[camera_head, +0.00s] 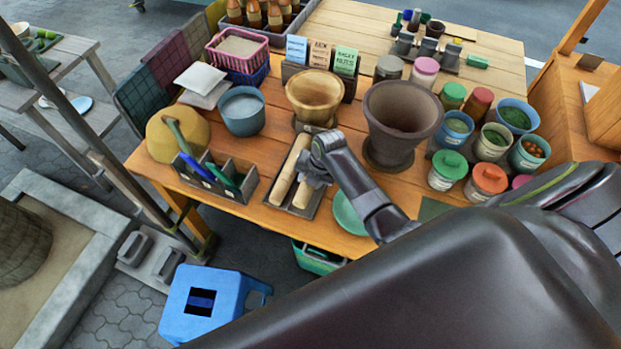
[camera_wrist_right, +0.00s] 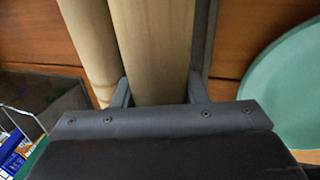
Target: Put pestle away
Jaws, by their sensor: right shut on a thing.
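Two pale wooden pestles lie side by side in a dark narrow tray (camera_head: 312,211) at the table's front edge in the head view. The left pestle (camera_head: 289,170) shows nearly whole. The right pestle (camera_head: 301,196) is partly hidden under my right gripper (camera_head: 316,176). In the right wrist view this pestle (camera_wrist_right: 154,50) runs between the two fingers (camera_wrist_right: 158,92), which are shut on it; the other pestle (camera_wrist_right: 92,40) lies just outside the left finger. I cannot tell whether the held pestle touches the tray floor. A large clay mortar (camera_head: 397,118) stands behind my wrist. My left gripper is out of view.
A green plate (camera_head: 347,214) lies right of the tray. A divided tool box (camera_head: 230,190) stands to its left and a wooden bowl (camera_head: 315,92) behind it. Several lidded jars crowd the right side. A blue stool (camera_head: 205,300) stands on the ground in front.

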